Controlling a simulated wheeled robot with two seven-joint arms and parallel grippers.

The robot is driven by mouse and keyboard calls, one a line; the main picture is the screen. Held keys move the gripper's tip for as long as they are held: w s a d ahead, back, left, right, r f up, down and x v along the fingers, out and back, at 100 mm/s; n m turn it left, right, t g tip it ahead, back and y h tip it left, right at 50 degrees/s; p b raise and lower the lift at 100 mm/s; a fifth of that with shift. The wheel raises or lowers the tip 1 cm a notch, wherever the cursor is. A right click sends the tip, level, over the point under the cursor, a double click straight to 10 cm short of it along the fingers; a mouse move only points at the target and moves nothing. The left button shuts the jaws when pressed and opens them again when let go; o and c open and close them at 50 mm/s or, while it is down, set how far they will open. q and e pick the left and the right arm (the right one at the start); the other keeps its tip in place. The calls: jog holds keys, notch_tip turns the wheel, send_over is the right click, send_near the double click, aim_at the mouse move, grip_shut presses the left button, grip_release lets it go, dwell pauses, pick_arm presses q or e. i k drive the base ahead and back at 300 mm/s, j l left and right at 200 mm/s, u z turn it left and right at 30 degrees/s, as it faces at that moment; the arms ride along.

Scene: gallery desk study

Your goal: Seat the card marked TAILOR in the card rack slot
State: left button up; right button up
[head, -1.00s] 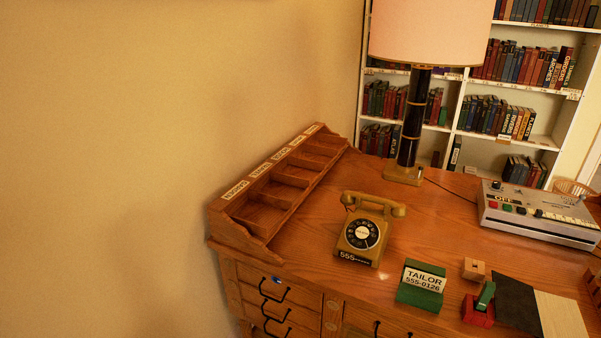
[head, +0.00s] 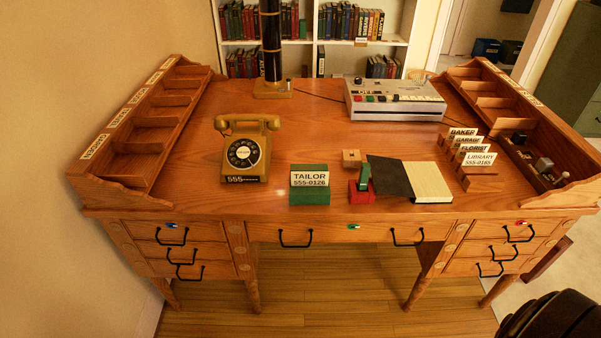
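The white card marked TAILOR 555-0126 (head: 310,179) stands upright in a green block holder (head: 310,198) near the front middle of the desk. The wooden card rack (head: 481,184) is at the right of the desk. It holds several upright white cards, with the LIBRARY card (head: 480,160) frontmost and BAKER, GARAGE and FLORIST behind it. A bare wooden part of the rack shows in front of LIBRARY. Neither of my grippers is in view; a dark rounded part at the lower right seems to be mine.
An ochre telephone (head: 243,153) stands left of the card. Between card and rack are a red block with a green piece (head: 361,186), a small wooden block (head: 351,158) and an open book (head: 432,182). A grey machine (head: 394,100) stands behind. Pigeonhole units line both desk sides.

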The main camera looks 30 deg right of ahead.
aim_at(473, 179)
jog(key=l+z, duration=0.2)
jog(key=z, duration=1.65)
jog(key=j+z, duration=0.2)
jog(key=z, duration=0.45)
